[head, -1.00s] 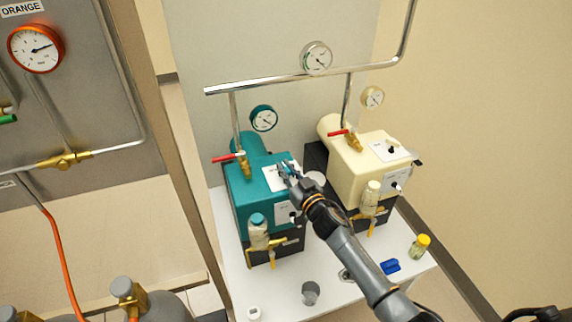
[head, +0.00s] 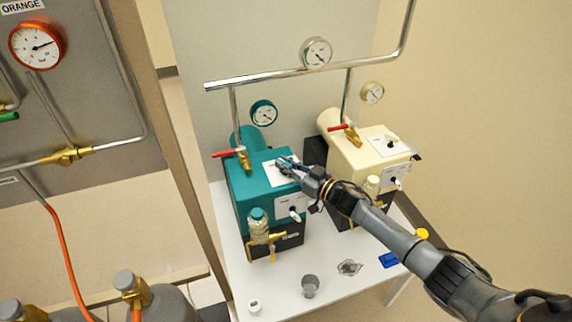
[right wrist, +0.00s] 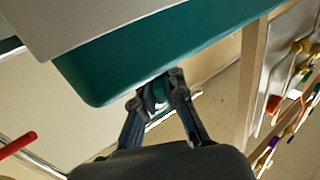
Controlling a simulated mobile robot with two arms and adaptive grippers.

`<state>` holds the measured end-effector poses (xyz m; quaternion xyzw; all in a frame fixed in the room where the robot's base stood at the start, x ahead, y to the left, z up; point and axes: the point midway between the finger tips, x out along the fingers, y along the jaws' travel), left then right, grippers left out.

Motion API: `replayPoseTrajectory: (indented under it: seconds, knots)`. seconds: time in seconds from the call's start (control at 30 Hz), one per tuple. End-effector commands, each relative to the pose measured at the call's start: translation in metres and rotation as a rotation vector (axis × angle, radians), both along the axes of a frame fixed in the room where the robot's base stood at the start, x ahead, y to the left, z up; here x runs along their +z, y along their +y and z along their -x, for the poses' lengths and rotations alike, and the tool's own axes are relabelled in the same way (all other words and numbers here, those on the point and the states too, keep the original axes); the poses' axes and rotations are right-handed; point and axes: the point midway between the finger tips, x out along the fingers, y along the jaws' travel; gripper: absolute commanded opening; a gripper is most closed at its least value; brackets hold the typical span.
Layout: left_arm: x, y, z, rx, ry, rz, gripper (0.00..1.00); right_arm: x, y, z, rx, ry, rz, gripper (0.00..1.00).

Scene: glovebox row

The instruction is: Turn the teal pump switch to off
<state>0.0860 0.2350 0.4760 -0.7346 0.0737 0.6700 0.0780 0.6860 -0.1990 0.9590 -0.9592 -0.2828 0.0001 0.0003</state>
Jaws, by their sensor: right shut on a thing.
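The teal pump (head: 252,186) stands on the left of the white table, with a white plate (head: 272,174) on its top. My right gripper (head: 284,163) reaches in from the right and is shut at this plate. Its fingers cover the teal pump switch, so I cannot read the switch's position. In the right wrist view the fingertips (right wrist: 157,92) are close together against the teal body (right wrist: 170,60). The teal pump's front panel has a separate small knob (head: 294,214). My left gripper is not in view.
A cream pump (head: 358,165) stands close on the right. Red-handled valves and a steel pipe (head: 280,77) are behind the pumps. A grey cup (head: 310,286), a small white item (head: 254,306) and a blue item (head: 388,260) lie at the table's front.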

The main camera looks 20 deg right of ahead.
Motion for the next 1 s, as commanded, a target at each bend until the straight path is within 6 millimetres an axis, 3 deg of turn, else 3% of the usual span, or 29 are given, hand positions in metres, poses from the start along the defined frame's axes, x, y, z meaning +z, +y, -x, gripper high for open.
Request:
replayPoseTrajectory:
  seconds: [0.13,0.17,0.27,0.67,1.0]
  knots:
    - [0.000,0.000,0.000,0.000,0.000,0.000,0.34,0.000,0.000,0.000,0.000,0.001,0.001,0.00]
    - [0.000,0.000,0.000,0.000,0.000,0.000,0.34,0.000,0.000,0.000,0.000,0.001,0.001,0.15]
    - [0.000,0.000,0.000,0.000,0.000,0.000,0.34,0.000,0.000,0.000,0.000,0.001,0.001,0.34]
    - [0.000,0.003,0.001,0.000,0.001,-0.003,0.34,-0.001,-0.004,0.006,-0.002,0.002,0.001,0.34]
    - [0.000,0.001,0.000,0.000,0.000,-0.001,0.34,-0.002,-0.040,0.062,-0.001,0.003,0.002,0.34]
